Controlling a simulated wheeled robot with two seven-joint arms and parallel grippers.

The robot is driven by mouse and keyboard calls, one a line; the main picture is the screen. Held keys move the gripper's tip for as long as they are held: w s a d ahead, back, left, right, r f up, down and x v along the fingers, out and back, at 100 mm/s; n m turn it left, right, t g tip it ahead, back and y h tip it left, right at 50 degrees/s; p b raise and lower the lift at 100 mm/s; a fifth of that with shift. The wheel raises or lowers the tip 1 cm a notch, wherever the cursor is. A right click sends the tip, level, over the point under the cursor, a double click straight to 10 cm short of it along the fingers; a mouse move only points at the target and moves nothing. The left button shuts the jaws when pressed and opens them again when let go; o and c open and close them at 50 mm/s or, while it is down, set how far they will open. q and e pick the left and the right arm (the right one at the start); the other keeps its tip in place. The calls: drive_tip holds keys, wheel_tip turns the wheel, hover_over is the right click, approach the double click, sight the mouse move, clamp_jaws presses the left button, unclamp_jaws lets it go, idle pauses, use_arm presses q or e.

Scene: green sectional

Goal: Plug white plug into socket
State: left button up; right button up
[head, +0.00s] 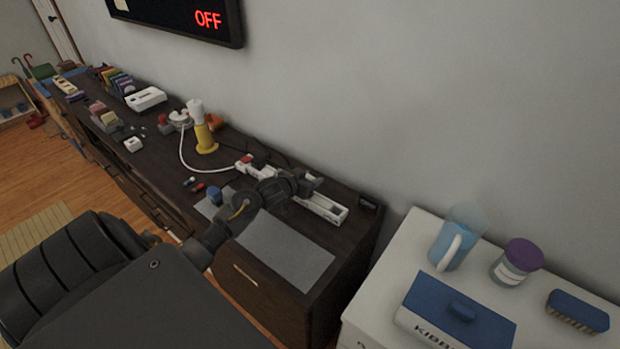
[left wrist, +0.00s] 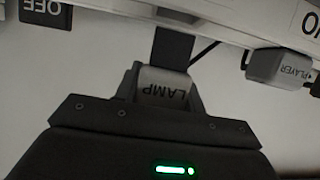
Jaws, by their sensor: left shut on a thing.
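My left gripper (head: 308,184) is over the white power strip (head: 326,209) on the dark sideboard. In the left wrist view, its fingers (left wrist: 162,82) are shut on a white plug (left wrist: 165,92) marked LAMP, which reads upside down. The strip (left wrist: 225,32) crosses the top of that view, just beyond the plug. A dark strip (left wrist: 172,48) shows between the plug and the power strip; I cannot tell what it is. The plug's prongs are hidden, so I cannot tell whether it is in a socket. My right gripper is not in view.
A grey plug (left wrist: 280,67) marked PLAYER sits at the strip. A yellow lamp (head: 205,140) with a white cord stands behind on the sideboard. A grey mat (head: 285,252) lies in front. A white cabinet (head: 400,268) with a jug, jar and brush stands at the right.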

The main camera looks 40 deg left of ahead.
use_arm(q)
drive_tip(key=shift+f+b, duration=1.05)
drive_tip(key=shift+f, duration=1)
drive_tip(key=o, duration=1.2)
drive_tip(key=shift+c, duration=0.2)
drive_tip(key=v, duration=1.1)
